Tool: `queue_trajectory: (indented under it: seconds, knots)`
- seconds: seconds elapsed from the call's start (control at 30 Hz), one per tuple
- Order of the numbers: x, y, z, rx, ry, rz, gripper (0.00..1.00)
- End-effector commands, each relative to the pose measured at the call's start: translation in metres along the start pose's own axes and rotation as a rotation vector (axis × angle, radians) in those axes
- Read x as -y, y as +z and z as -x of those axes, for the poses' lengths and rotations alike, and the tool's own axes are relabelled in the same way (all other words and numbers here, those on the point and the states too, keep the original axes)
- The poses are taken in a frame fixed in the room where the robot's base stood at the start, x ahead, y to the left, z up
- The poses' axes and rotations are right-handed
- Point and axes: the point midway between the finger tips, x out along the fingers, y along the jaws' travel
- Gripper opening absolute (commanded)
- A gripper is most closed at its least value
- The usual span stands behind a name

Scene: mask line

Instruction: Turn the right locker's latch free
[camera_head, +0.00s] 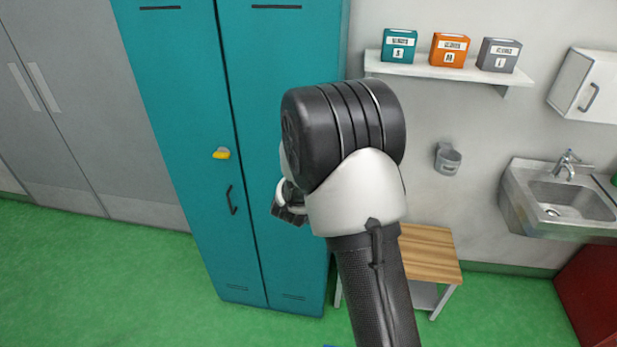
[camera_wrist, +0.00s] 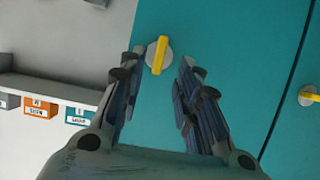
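The right locker door (camera_head: 272,70) is teal. Its latch (camera_wrist: 160,55), a yellow bar on a round pale plate, shows in the wrist view, with the bar nearly upright in that picture. In the head view my arm hides this latch. My gripper (camera_wrist: 161,60) is open, with one finger on each side of the latch and a gap to the bar on both sides. I cannot tell how far the tips are from the door. In the head view, part of my gripper (camera_head: 289,203) shows left of my wrist, in front of the door.
The left locker's yellow latch (camera_head: 221,153) lies sideways above a black handle (camera_head: 231,200). Right of the lockers are a wall shelf (camera_head: 435,68) with three boxes, a grey cup holder (camera_head: 447,159), a wooden-topped bench (camera_head: 430,255) and a sink (camera_head: 565,200).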

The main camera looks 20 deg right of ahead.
Motion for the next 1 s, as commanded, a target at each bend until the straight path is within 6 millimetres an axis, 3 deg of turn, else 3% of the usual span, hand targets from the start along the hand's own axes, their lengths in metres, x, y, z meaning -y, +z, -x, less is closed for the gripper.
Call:
queue_trajectory:
  seconds: [0.1, 0.33, 1.0]
  knots:
    - [0.001, -0.001, 0.027, -0.002, -0.002, 0.000, 0.31]
    - [0.001, 0.000, 0.060, -0.001, -0.001, 0.001, 0.31]
    - [0.003, -0.002, 0.070, 0.005, -0.014, -0.004, 0.31]
